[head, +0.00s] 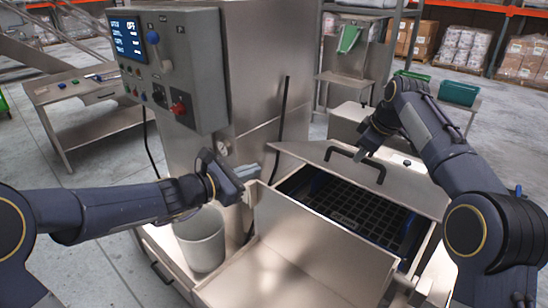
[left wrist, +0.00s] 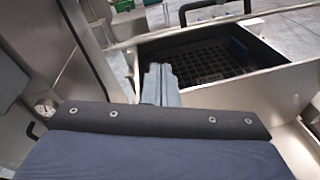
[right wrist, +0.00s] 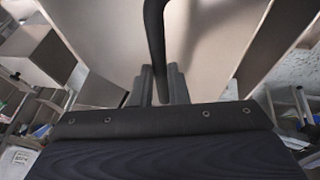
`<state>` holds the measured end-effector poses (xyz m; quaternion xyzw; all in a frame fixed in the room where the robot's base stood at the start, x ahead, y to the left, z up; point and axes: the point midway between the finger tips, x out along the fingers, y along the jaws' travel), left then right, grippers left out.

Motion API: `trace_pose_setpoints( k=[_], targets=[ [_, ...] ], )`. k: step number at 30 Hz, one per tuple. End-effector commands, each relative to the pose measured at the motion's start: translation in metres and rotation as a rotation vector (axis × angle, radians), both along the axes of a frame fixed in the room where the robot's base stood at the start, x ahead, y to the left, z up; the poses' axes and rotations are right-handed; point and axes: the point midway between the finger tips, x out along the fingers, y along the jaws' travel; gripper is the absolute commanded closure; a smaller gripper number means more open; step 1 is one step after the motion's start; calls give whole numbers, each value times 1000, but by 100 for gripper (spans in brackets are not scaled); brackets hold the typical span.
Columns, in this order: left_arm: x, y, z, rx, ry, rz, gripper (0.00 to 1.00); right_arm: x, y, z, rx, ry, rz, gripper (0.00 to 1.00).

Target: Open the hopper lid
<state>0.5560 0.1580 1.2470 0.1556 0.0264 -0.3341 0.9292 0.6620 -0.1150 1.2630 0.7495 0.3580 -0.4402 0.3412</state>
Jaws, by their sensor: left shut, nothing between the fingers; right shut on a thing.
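The hopper lid (head: 310,154) is a grey metal panel with a black bar handle (head: 380,174). It lies at the far side of the hopper opening, so the dark grate (head: 350,211) inside is uncovered in front of it. My right gripper (head: 364,153) is shut on the handle; in the right wrist view the black bar (right wrist: 155,35) runs down between the fingers (right wrist: 160,88). My left gripper (head: 250,171) is shut and empty, beside the hopper's left rim; its closed fingers show in the left wrist view (left wrist: 160,82). The lid's exact tilt is hard to tell.
A control box (head: 175,70) with a screen and knobs stands at the upper left. A grey bin (head: 201,240) sits below my left gripper. The hopper's front panel (head: 320,235) rises close to my body. A side table (head: 95,92) stands at the left.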

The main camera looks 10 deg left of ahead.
Motion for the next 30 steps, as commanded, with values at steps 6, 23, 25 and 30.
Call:
trace_pose_setpoints(
  k=[6,23,25,30],
  targets=[
    [42,12,-25,-204,129,138,100,3,-7,-6,-15,-1,-13,100],
    [113,-27,-38,-234,146,157,100,3,-8,-6,-15,-1,-13,100],
    [121,-31,-40,-234,146,158,100,3,-8,-6,-15,-1,-13,100],
    [131,-37,-41,-235,145,158,100,3,-8,-6,-15,-1,-13,100]
  ],
)
